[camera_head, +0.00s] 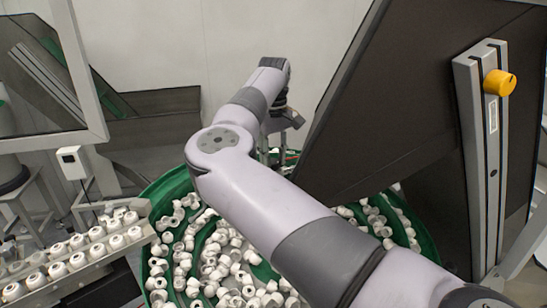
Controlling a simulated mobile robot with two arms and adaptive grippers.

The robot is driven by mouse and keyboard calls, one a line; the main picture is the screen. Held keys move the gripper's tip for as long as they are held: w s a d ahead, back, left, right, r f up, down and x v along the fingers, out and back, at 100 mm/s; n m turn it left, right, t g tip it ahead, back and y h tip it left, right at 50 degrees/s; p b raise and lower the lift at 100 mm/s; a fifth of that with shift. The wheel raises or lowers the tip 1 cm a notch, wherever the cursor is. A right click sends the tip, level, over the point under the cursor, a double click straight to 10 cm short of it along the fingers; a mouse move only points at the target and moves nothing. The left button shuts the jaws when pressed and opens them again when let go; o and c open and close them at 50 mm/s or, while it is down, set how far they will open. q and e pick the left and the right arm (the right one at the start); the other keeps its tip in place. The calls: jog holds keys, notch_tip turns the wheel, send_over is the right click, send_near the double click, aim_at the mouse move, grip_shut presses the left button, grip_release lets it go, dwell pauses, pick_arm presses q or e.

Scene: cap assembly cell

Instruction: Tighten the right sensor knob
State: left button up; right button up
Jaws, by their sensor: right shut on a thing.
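My right arm reaches from the bottom right across the green bowl. Its gripper (284,120) is at the far side of the bowl, pointing down, shut at the sensor mounting there. The right sensor knob is hidden behind the gripper and wrist, so its turn position cannot be told. A white box-shaped sensor (72,161) stands at the left, beside the rail, apart from my arm. My left gripper is not in view.
The green bowl (157,194) holds many white caps. A rail (95,262) with rows of caps is at the left. A large dark panel (390,110) stands close right of my arm. A yellow knob (499,83) is on a metal post (481,150).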

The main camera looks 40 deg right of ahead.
jog(key=m, duration=0.3)
jog(key=shift+m, duration=2.1)
jog(key=o, duration=1.1)
jog(key=shift+o, duration=0.2)
